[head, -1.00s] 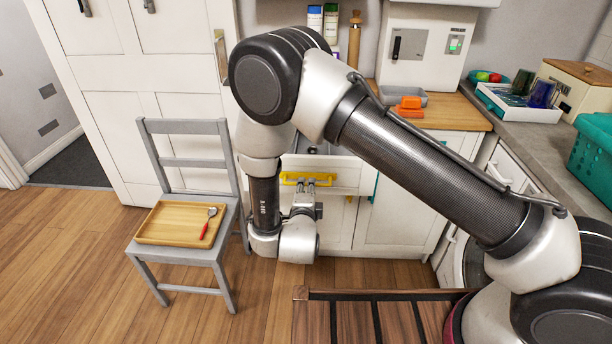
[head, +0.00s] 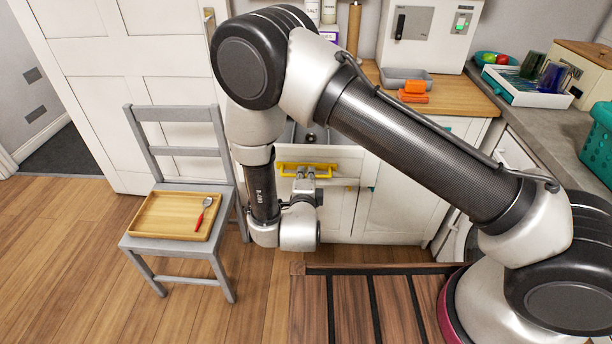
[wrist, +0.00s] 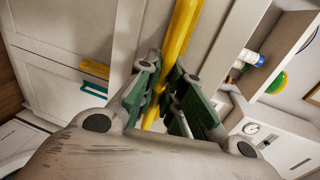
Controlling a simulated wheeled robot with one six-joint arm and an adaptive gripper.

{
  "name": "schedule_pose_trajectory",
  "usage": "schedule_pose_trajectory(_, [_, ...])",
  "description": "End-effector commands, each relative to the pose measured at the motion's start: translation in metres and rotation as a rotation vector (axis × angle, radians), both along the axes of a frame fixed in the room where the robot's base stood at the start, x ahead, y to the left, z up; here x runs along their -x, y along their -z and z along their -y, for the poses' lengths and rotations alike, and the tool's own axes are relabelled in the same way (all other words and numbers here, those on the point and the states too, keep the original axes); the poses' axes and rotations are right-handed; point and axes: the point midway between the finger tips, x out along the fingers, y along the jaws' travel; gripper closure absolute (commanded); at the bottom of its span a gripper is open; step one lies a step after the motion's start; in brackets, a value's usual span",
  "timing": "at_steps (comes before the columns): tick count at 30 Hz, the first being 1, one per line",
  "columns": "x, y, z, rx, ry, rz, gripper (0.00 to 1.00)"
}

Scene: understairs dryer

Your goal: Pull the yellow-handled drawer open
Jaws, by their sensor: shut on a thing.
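The drawer (head: 346,170) is white and stands partly open, with its inside showing above the front and a small round dark thing in it. Its yellow handle (head: 322,170) runs across the front. My gripper (head: 303,180) is at the handle, partly hidden by my wrist in the head view. In the wrist view the yellow bar (wrist: 182,35) passes between the green-padded fingers of my gripper (wrist: 168,100), which are shut on it. My arm hides part of the drawer's left side.
A grey chair (head: 165,247) with a wooden tray (head: 150,218) and red-handled spoon (head: 203,215) stands left of the drawer. The wooden counter (head: 455,95) holds a grey tray (head: 405,76) and orange thing (head: 414,90).

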Motion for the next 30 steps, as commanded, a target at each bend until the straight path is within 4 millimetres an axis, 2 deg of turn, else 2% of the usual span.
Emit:
schedule_pose_trajectory(5, [0.002, 0.0, 0.0, 0.001, -0.001, -0.001, 1.0])
schedule_pose_trajectory(13, [0.038, 0.001, -0.002, 0.001, -0.003, -0.001, 1.0])
schedule_pose_trajectory(21, [0.04, 0.0, -0.001, 0.0, 0.0, -0.001, 1.0])
schedule_pose_trajectory(22, [0.04, 0.0, -0.001, 0.0, 0.0, -0.001, 0.85])
schedule_pose_trajectory(25, [0.04, 0.0, -0.001, 0.0, 0.0, -0.001, 0.69])
schedule_pose_trajectory(30, [0.04, 0.0, -0.001, 0.0, 0.0, -0.001, 0.69])
